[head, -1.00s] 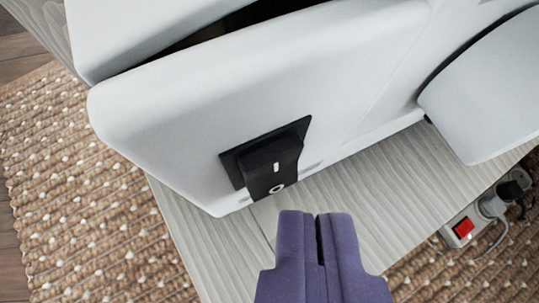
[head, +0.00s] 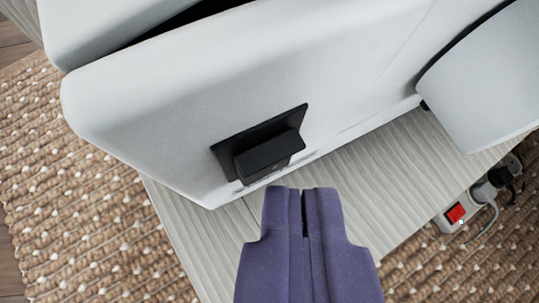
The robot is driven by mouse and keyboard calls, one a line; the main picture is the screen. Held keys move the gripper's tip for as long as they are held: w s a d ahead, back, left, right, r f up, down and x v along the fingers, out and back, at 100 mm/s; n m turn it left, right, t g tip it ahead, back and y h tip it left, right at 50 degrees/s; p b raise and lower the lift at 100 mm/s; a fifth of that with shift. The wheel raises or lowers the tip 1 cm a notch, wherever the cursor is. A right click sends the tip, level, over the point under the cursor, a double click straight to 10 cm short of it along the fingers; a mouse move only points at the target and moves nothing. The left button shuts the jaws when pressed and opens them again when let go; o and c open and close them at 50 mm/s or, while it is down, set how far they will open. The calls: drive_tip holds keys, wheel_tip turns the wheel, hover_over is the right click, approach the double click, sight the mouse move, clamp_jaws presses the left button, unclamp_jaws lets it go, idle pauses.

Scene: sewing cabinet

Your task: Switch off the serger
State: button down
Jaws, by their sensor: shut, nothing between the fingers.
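The serger (head: 230,80) is a large white machine filling the upper part of the view. Its power switch is a black rocker (head: 268,155) in a black plate (head: 222,150), low on the white side wall. The rocker's upper end sticks out and its lower end leans in toward the wall. Its marked face is turned down and almost hidden. My purple gripper (head: 303,190) is shut and empty, pointing up from the bottom. Its tips are just below and right of the rocker and look apart from it.
The machine stands on a pale wood-grain top (head: 375,170). A power strip (head: 455,214) with a red switch and a plugged-in cord lies at the right. A woven beige rug (head: 80,190) covers the floor. Another rounded white body (head: 480,85) stands at the upper right.

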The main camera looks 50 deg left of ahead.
drive_tip(key=shift+d, duration=0.1)
drive_tip(key=shift+s+d+r, duration=0.1)
drive_tip(key=shift+d, duration=0.5)
drive_tip(key=shift+d, duration=0.15)
drive_tip(key=shift+s+d+r+p, duration=0.15)
drive_tip(key=shift+d+p, duration=0.2)
drive_tip(key=shift+d, duration=0.4)
drive_tip(key=shift+s+d+r+p, duration=0.1)
drive_tip(key=shift+d+p, duration=0.2)
drive_tip(key=shift+d, duration=0.5)
drive_tip(key=shift+s+d+r+p, duration=0.15)
drive_tip(key=shift+d+p, duration=0.2)
drive_tip(key=shift+d, duration=0.4)
drive_tip(key=shift+f, duration=0.1)
